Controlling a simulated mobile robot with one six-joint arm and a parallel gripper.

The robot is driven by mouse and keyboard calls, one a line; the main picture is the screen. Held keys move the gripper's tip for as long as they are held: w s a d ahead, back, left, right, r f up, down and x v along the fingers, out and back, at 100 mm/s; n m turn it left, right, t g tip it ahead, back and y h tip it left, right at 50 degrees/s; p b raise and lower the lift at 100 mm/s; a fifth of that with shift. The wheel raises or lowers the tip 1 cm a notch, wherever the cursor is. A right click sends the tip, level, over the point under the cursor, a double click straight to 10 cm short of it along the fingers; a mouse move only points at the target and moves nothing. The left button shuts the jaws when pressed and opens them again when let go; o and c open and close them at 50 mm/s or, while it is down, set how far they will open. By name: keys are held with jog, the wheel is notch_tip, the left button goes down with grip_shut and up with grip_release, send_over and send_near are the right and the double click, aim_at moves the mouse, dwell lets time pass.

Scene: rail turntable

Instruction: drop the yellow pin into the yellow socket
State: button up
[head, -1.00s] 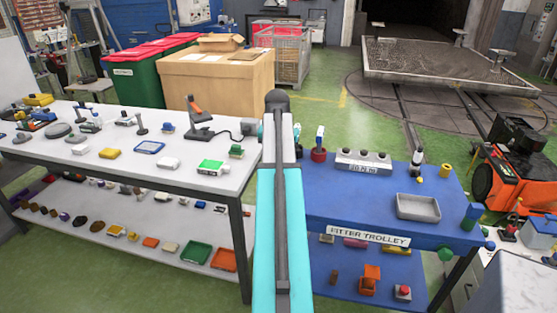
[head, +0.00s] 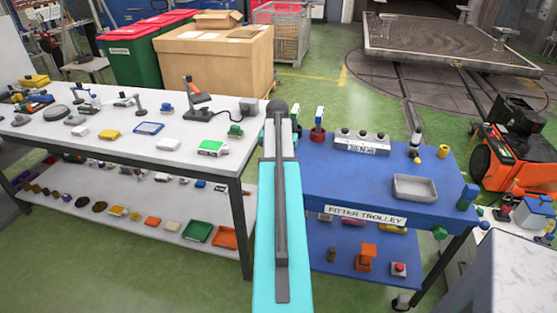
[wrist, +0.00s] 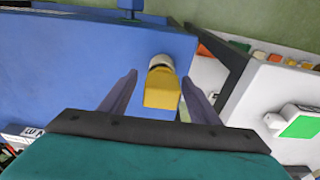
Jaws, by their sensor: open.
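In the wrist view, a yellow block-shaped piece with a pale round part (wrist: 162,90), which looks like the yellow pin, is at the edge of the blue trolley top. My gripper (wrist: 160,77) is open, with its two dark fingers on either side of this piece and visible gaps to it. In the head view my own arm hides the gripper and this piece. A short yellow cylinder (head: 443,151) stands at the trolley's right rear; I cannot tell whether it is the yellow socket.
The blue trolley (head: 345,188) carries a grey tray (head: 415,187), a grey block marked 20 N m (head: 362,143) and a dark red cup (head: 317,135). The white bench (head: 75,147) with several small items stands left, across a narrow gap. An orange machine (head: 510,165) stands right.

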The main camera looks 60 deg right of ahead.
jog(key=shift+f, duration=0.35)
jog(key=c, duration=1.3)
